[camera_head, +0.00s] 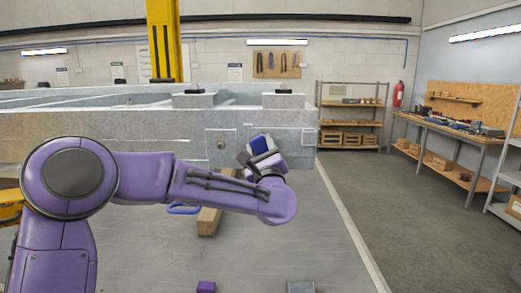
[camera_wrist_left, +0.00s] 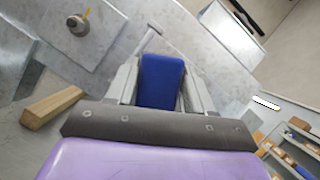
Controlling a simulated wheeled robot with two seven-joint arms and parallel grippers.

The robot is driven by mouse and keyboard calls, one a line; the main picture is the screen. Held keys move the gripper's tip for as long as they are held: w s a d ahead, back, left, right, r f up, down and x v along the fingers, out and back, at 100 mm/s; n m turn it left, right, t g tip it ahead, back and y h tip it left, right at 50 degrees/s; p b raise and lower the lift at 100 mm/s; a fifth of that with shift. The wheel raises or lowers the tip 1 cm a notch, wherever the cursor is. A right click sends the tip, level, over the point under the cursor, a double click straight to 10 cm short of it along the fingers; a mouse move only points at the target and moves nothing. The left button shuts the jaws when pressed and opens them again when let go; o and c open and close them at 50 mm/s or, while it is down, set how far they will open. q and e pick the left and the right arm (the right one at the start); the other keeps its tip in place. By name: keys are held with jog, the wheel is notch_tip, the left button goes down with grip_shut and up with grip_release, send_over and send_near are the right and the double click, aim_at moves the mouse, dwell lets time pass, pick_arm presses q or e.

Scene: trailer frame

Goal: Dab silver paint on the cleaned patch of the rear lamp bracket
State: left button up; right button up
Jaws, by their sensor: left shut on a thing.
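The grey galvanized trailer frame (camera_head: 160,125) spans the head view at left and centre. A square plate with a round stud (camera_head: 220,143) is on its end face; it also shows in the left wrist view (camera_wrist_left: 77,25). I cannot tell which plate is the rear lamp bracket, and no cleaned patch or silver paint can be made out. My left gripper (camera_head: 256,150) is at the frame's end face, right of the stud plate. It is shut on a blue block-like tool (camera_wrist_left: 161,82), whose far end is close to the grey metal; contact cannot be told.
A wooden block (camera_head: 209,221) lies below the frame, beside a blue loop handle (camera_head: 183,210). A shelf rack (camera_head: 350,112) and workbench (camera_head: 455,130) stand right; floor between is clear.

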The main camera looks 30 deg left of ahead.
pick_arm(q)
jog(key=shift+w+a, duration=0.2)
jog(key=shift+w, duration=0.15)
